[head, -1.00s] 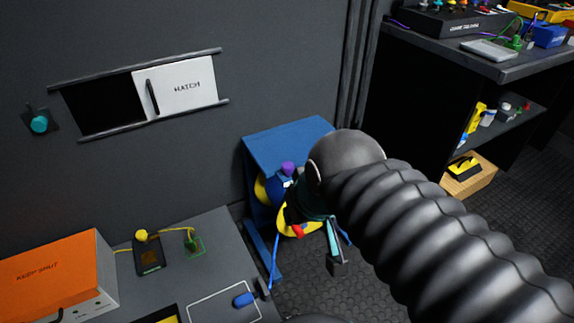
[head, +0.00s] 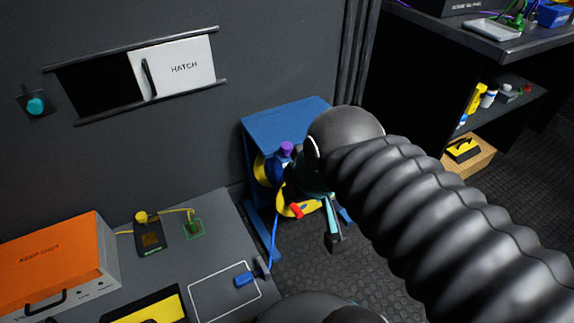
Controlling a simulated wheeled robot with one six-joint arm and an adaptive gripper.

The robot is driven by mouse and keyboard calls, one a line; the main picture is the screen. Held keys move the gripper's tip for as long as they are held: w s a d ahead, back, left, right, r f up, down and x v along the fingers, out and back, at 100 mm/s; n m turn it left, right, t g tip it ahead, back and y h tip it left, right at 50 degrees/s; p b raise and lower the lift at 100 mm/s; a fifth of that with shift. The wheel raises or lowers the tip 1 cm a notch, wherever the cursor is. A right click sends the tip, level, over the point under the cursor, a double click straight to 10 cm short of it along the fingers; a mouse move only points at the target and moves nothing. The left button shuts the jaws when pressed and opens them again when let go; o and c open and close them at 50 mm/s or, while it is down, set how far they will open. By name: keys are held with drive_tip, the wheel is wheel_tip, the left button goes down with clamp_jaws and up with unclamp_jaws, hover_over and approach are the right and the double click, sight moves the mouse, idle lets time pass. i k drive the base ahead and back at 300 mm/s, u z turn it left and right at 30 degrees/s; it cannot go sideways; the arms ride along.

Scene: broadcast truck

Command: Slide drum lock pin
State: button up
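The cable drum, with yellow flanges (head: 262,172) and a blue middle, sits in a blue stand (head: 285,119) on the floor against the wall. A purple knob (head: 285,148) shows at its top and a red knob (head: 296,211) low on its front. I cannot tell which of these, if either, is the lock pin. My gripper (head: 332,238) is at the drum's front right, pointing down, with one teal and black finger showing. My arm hides much of the drum's right side. I cannot see whether the gripper touches or holds anything.
A grey bench (head: 215,255) at lower left carries an orange-topped box (head: 50,250) and a blue plug (head: 245,280) with a blue cable rising towards the drum. A half-open hatch (head: 183,67) is in the wall. Shelves (head: 505,105) stand at right. Dark floor lies below the gripper.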

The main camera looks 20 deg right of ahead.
sight(286, 147)
drive_tip(key=k, duration=1.25)
drive_tip(key=u, duration=0.35)
drive_tip(key=i, duration=0.8)
drive_tip(key=z, duration=0.15)
